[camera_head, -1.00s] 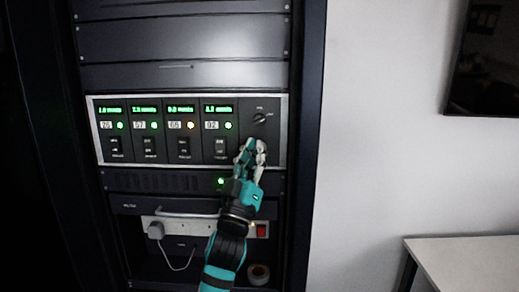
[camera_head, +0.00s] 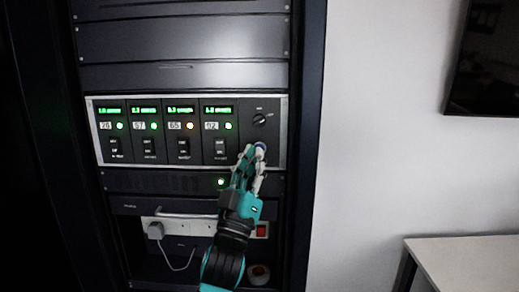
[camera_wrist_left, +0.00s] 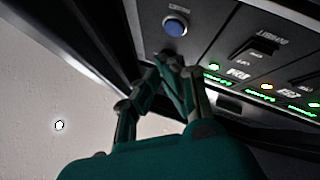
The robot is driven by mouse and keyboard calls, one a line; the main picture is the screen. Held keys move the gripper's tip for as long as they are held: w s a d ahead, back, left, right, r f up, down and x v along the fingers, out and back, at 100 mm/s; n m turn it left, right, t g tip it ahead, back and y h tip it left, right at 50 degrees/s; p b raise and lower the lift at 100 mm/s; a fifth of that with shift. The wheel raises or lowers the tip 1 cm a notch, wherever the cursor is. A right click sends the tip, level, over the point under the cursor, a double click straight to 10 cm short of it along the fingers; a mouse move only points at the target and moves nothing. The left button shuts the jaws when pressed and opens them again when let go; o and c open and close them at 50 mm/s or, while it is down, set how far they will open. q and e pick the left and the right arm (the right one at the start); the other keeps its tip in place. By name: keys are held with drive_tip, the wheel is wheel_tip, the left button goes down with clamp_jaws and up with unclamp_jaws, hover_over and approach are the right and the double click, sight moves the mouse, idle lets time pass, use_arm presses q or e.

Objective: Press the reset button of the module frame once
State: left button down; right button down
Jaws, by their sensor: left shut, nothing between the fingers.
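The module frame (camera_head: 190,163) is a silver-edged panel in the rack, with several modules, each with a green display, a lamp and a rocker switch. The reset button (camera_wrist_left: 175,27) is a round blue button in a light ring in the left wrist view. In the head view the button (camera_head: 261,147) shows at the fingertips, under the rotary knob (camera_head: 260,119). My left gripper (camera_head: 250,150) is shut and empty. In the left wrist view its fingertips (camera_wrist_left: 172,60) are just short of the button, with a small gap visible. My right gripper is not in view.
Below the frame are a dark vented unit with a green lamp (camera_head: 221,182) and a power strip (camera_head: 196,227) with a plug and a red switch (camera_head: 262,230). A roll (camera_head: 258,274) lies on the rack floor. A white table (camera_head: 470,258) stands at the right.

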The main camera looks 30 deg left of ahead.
use_arm(q)
drive_tip(key=shift+s+d, duration=0.4)
drive_tip(key=shift+s, duration=0.25)
drive_tip(key=shift+s+d, duration=0.4)
drive_tip(key=shift+s, duration=0.2)
